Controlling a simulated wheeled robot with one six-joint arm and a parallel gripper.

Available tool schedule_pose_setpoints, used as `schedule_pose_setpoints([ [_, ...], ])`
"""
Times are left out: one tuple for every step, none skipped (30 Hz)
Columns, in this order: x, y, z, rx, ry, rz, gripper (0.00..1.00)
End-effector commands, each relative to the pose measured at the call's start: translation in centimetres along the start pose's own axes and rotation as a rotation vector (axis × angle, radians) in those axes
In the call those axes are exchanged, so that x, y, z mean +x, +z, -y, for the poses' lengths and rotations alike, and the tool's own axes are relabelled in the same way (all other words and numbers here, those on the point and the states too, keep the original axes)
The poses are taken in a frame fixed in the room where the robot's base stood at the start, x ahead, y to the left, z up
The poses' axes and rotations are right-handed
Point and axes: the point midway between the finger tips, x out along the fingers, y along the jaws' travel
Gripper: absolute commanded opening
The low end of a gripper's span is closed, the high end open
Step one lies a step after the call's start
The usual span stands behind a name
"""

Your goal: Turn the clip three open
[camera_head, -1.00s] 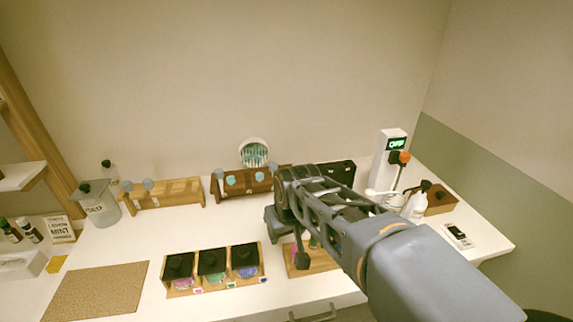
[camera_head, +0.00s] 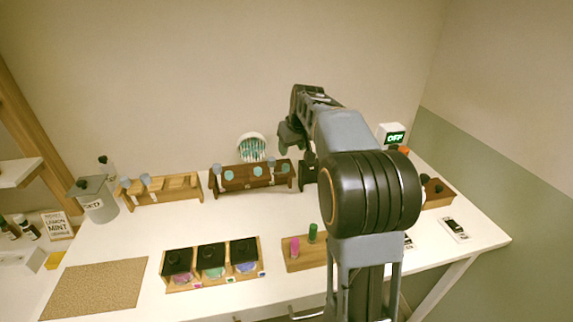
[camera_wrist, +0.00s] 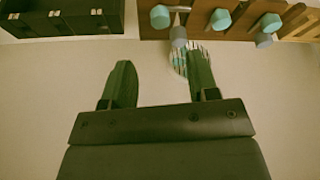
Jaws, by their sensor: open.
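A dark wooden rack (camera_head: 240,184) stands at the back of the table, with teal knobs (camera_head: 229,173) and grey knobs (camera_head: 217,170) along it. In the wrist view the rack (camera_wrist: 240,12) is at the top, with three teal knobs (camera_wrist: 220,20) and two grey ones (camera_wrist: 263,40). I take the knobs as the clips, but no numbers are readable. My gripper (camera_wrist: 160,82) is open and empty, its fingers apart. In the head view my gripper (camera_head: 288,138) is above the rack's right end. One fingertip overlaps a striped white disc in the wrist view; contact with the rack is not seen.
The striped white disc (camera_head: 252,148) is behind the rack. A light wooden rack (camera_head: 165,193) stands to its left, a black case (camera_head: 308,172) to its right. Black-lidded jars (camera_head: 213,259) sit in front. The table middle is clear. My arm hides part of the right side.

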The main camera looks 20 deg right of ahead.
Motion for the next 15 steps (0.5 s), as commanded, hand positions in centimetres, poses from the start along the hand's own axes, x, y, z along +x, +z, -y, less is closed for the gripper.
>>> schedule_pose_setpoints([
  [1.1,0.1,0.1,0.0,-0.002,0.005,0.54],
  [1.7,0.1,0.1,0.0,-0.002,0.004,0.54],
  [2.5,0.1,0.1,0.0,-0.002,0.005,0.54],
  [3.1,0.1,0.1,0.0,-0.002,0.005,0.54],
  [3.6,0.1,0.1,0.0,-0.002,0.005,0.54],
  [4.4,0.1,0.1,-0.001,-0.002,0.005,0.54],
  [4.9,0.1,0.1,-0.001,-0.002,0.004,0.54],
  [5.4,0.0,0.1,-0.001,-0.001,0.003,0.54],
  [6.0,0.0,0.1,-0.001,-0.002,0.004,0.54],
  [6.5,0.0,0.1,-0.001,-0.002,0.003,0.54],
  [6.9,0.1,0.1,-0.001,-0.002,0.003,0.54],
  [7.4,0.1,0.1,-0.001,-0.002,0.003,0.54],
  [7.8,0.0,0.1,-0.001,-0.001,0.003,0.54],
  [8.1,0.0,0.1,-0.001,-0.002,0.003,0.54],
  [8.4,0.0,0.1,-0.001,-0.002,0.002,0.54],
])
